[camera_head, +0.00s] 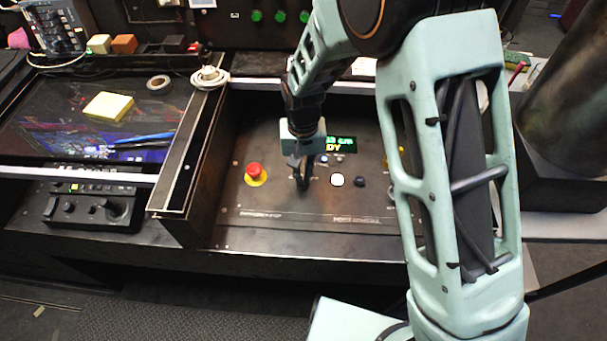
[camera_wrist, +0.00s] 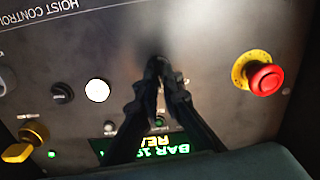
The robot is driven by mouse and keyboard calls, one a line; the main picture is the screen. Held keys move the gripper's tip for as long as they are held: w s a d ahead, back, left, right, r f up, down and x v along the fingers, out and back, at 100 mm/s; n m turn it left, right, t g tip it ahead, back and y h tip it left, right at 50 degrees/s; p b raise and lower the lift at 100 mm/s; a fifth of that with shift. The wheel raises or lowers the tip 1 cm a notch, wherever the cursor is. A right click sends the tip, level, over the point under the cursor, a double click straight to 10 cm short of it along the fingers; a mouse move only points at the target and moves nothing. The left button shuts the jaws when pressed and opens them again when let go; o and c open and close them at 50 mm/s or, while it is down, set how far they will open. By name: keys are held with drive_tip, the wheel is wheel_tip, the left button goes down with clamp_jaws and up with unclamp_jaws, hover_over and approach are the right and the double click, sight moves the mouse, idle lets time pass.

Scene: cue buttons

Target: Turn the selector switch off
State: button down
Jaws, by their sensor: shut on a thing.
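My gripper (camera_head: 300,181) reaches down to the dark control panel (camera_head: 270,205). In the wrist view its two black fingers (camera_wrist: 158,66) come together at the panel, shut on a small dark control that looks like the selector switch. The fingers hide most of it, so I cannot tell its position. A black knob (camera_wrist: 62,93) and a round white button (camera_wrist: 97,90) are to the left in the wrist view. A lit green display (camera_wrist: 160,143) is partly hidden behind the fingers.
A red emergency-stop button (camera_head: 254,171) on a yellow ring stands left of my gripper. A yellow control (camera_wrist: 25,143) is at the wrist view's lower left. A raised wooden side wall (camera_head: 205,165) bounds the panel at left. My arm hides the panel's right side.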

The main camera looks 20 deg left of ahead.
drive_tip(key=n, duration=0.3)
drive_tip(key=shift+a+n, duration=0.1)
drive_tip(key=shift+n, duration=0.3)
drive_tip(key=shift+s+n, duration=0.1)
drive_tip(key=shift+n, duration=1.7)
drive_tip(key=c, duration=2.1)
unclamp_jaws()
wheel_tip(320, 180, up, 12)
